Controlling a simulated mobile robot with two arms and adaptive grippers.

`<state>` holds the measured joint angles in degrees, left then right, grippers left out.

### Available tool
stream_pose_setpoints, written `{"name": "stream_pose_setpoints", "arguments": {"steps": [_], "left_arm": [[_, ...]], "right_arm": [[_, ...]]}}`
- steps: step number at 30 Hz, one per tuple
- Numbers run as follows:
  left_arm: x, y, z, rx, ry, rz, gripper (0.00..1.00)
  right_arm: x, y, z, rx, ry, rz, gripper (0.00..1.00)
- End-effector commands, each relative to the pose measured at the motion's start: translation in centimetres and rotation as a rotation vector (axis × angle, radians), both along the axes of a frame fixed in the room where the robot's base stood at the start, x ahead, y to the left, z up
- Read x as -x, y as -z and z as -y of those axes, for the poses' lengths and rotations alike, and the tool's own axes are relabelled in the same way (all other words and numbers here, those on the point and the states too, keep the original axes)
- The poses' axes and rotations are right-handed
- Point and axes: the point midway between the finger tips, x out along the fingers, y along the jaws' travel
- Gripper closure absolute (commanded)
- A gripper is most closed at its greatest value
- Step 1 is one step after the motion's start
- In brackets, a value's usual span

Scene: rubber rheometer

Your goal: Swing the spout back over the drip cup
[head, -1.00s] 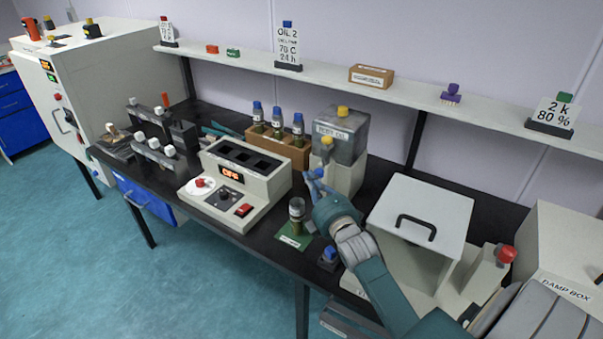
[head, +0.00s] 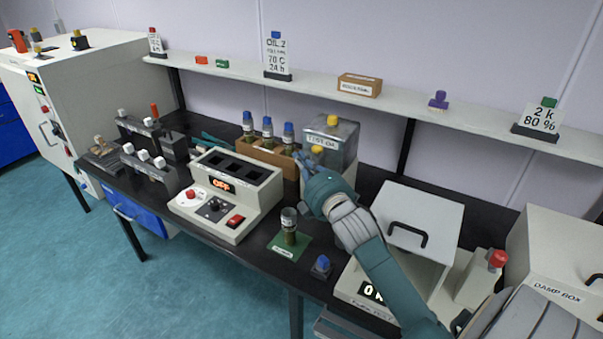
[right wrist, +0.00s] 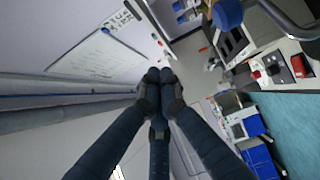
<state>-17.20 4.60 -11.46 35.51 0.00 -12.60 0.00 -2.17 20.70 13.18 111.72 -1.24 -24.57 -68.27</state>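The oil tank (head: 343,140) is a clear box with a yellow knob on top, at the back of the bench. A second yellow cap (head: 317,150) shows at its front. My right gripper (head: 301,163) is in front of the tank's lower left part and covers the tap area; I cannot make out the spout or drip cup there. In the right wrist view its fingers (right wrist: 159,76) are together, with nothing visible between them. A curved grey metal tube (right wrist: 287,20) at the top right may be the spout. My left gripper is not in view.
A glass vial (head: 289,226) stands on a green mat (head: 283,250) below the gripper. Several blue-capped bottles (head: 267,130) stand in a wooden rack just left of it. A heating block (head: 227,197) reading OFF is further left; a lidded box (head: 418,222) is at right.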

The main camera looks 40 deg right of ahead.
Motion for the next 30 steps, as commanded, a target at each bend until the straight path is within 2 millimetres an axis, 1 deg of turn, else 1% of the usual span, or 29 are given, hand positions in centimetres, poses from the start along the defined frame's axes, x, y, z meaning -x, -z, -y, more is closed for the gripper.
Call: {"name": "stream_pose_setpoints", "arguments": {"steps": [3,11,14,17,20,21,24,27,30], "left_arm": [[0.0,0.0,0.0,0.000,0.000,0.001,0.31],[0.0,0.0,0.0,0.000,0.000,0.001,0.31],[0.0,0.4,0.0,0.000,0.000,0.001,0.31],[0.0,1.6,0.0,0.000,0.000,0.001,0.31],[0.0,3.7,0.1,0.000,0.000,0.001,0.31],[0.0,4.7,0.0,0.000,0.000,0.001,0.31],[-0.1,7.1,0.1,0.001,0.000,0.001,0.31],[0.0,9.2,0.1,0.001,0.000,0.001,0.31],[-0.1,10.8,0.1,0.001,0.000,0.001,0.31]], "right_arm": [[0.0,-0.5,0.0,0.000,0.000,-0.001,1.00],[0.0,-0.5,0.0,0.000,0.000,-0.001,1.00],[-0.1,0.2,-0.2,0.000,0.005,-0.008,1.00],[-0.5,2.4,-1.0,-0.002,0.026,-0.037,1.00],[-1.0,5.8,-2.4,-0.001,0.075,-0.082,1.00],[-1.2,7.3,-3.0,0.001,0.103,-0.101,1.00],[-1.3,10.0,-4.7,0.005,0.190,-0.129,1.00],[-1.0,11.3,-6.1,0.007,0.288,-0.124,1.00],[-0.3,11.4,-7.3,0.006,0.381,-0.095,1.00]]}}
